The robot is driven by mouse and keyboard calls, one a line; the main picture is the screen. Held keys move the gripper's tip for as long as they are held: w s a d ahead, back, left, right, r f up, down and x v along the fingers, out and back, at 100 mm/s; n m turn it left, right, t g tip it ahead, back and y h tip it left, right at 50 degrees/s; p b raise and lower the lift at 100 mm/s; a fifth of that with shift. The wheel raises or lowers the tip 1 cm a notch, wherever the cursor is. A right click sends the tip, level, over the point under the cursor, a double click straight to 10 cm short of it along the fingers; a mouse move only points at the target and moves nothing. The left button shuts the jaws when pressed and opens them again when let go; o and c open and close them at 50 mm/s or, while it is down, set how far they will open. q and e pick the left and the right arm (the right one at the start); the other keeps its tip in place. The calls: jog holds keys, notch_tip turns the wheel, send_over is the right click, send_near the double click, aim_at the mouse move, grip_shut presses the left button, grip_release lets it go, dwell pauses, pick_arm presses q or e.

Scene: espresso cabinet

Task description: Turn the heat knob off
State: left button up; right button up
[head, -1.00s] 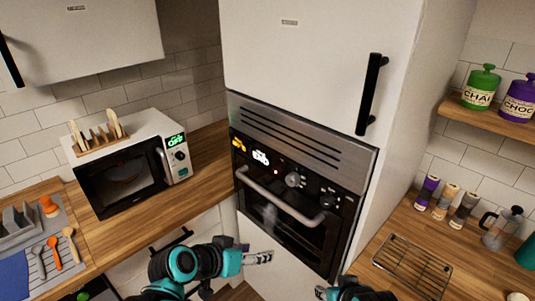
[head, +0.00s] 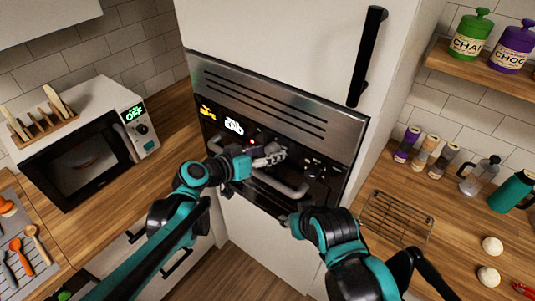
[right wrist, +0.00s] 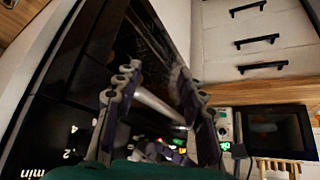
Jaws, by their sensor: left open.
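The black oven control panel (head: 215,135) shows a yellow symbol, white digits and a small red light. My left gripper (head: 272,154) is open at the panel, in front of the left knob, which it mostly hides. I cannot tell whether it touches the knob. Another knob (head: 314,168) shows to its right. Which one is the heat knob is not readable. My right gripper (head: 287,219) is low at the oven front. In the right wrist view its fingers (right wrist: 158,112) are apart, with the light oven handle bar (right wrist: 155,103) seen between them; contact is unclear.
The oven handle (head: 280,189) runs just below the panel. A white microwave (head: 78,158) showing OFF stands on the left counter. A tall cabinet handle (head: 367,57) juts out above.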

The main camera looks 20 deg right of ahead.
pick_arm(q)
jog(key=shift+d, duration=0.15)
jog(key=c, duration=1.2)
jog(key=shift+o, duration=0.2)
jog(key=shift+f, duration=0.1)
jog(key=n+g+h+b, duration=0.1)
jog(key=n, duration=0.1)
jog(key=n+h+b, duration=0.1)
jog(key=n, duration=0.1)
jog(key=shift+w+f+g, duration=0.1)
jog(key=shift+f+g, duration=0.05)
jog(key=shift+g, duration=0.25)
jog(key=n+h+b, duration=0.1)
jog(key=n, duration=0.1)
jog(key=n+h+b, duration=0.1)
jog(key=n+b, duration=0.1)
jog(key=shift+n+g, duration=0.3)
jog(key=shift+n, duration=0.1)
jog(key=shift+h, duration=0.3)
